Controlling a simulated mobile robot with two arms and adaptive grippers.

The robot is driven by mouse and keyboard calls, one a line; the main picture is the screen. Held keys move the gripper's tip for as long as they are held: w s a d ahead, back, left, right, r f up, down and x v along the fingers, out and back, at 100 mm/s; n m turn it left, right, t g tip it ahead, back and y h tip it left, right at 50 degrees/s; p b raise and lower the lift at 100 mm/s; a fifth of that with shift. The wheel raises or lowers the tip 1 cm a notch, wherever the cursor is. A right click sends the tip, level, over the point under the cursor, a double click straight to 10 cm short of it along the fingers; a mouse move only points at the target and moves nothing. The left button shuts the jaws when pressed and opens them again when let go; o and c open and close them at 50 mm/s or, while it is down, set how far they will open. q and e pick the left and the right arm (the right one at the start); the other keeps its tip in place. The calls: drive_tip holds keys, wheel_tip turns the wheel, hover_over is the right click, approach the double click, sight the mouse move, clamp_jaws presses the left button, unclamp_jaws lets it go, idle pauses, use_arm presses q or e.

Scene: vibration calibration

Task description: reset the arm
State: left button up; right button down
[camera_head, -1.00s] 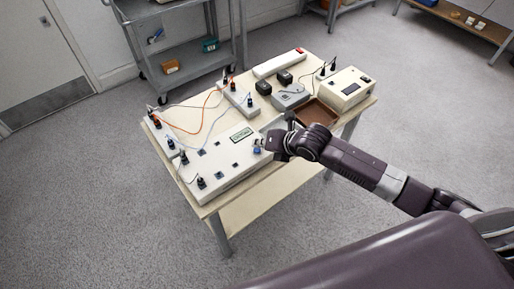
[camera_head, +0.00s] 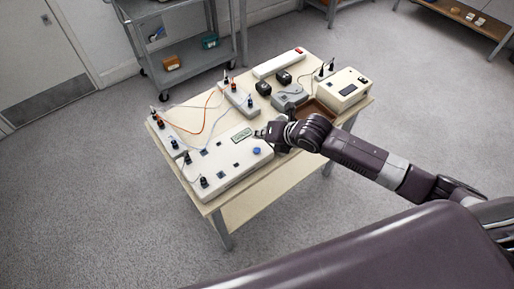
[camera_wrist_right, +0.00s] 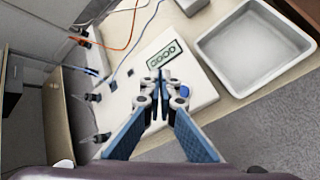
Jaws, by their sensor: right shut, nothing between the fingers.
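My right gripper (camera_head: 262,133) is over the right end of the white calibration box, beside its small green display (camera_head: 241,135) and blue knob (camera_head: 256,151). In the right wrist view my right gripper (camera_wrist_right: 159,76) has its fingertips together with nothing between them. The white box (camera_head: 222,165) lies at the front left of the table. In the wrist view its display (camera_wrist_right: 166,54) is just beyond the fingertips, and the blue knob (camera_wrist_right: 184,91) is partly hidden behind the right finger. My left gripper is not in view.
A brown tray (camera_head: 315,113) is partly hidden behind my right arm. A white device (camera_head: 345,90), black blocks, a grey unit (camera_head: 290,97) and a power strip (camera_head: 279,63) stand at the back of the table (camera_head: 262,187). Orange and white cables run between boxes at left. A grey cart (camera_head: 180,50) stands behind.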

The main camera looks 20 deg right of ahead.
idle(0.6)
drive_tip(key=s+a+f+m+g, duration=0.1)
drive_tip(key=s+a+m, duration=0.2)
drive_tip(key=s+m, duration=0.35)
drive_tip(key=s+a+f+m+g, duration=0.1)
drive_tip(key=s+a+m, duration=0.2)
drive_tip(key=s+m, duration=0.35)
drive_tip(key=s+d+m+g+h, duration=0.15)
drive_tip(key=s+d+m, duration=0.25)
drive_tip(key=s+m, duration=0.45)
drive_tip(key=s+d+m+g+h, duration=0.1)
drive_tip(key=s+d+m+h, duration=0.1)
drive_tip(key=s+d+m, duration=0.5)
drive_tip(key=s+a+f+m+g+b, duration=0.1)
drive_tip(key=s+f, duration=0.1)
drive_tip(key=f, duration=1.2)
drive_tip(key=s+a+f+m+g, duration=0.1)
drive_tip(key=s+f, duration=0.1)
drive_tip(key=f, duration=1.1)
drive_tip(key=s+d+f+b, duration=0.1)
drive_tip(key=s+d+f, duration=0.2)
drive_tip(key=s+f, duration=1.4)
drive_tip(key=shift+s+n+g, duration=0.2)
drive_tip(key=shift+n+g, duration=0.15)
drive_tip(key=shift+g, duration=0.1)
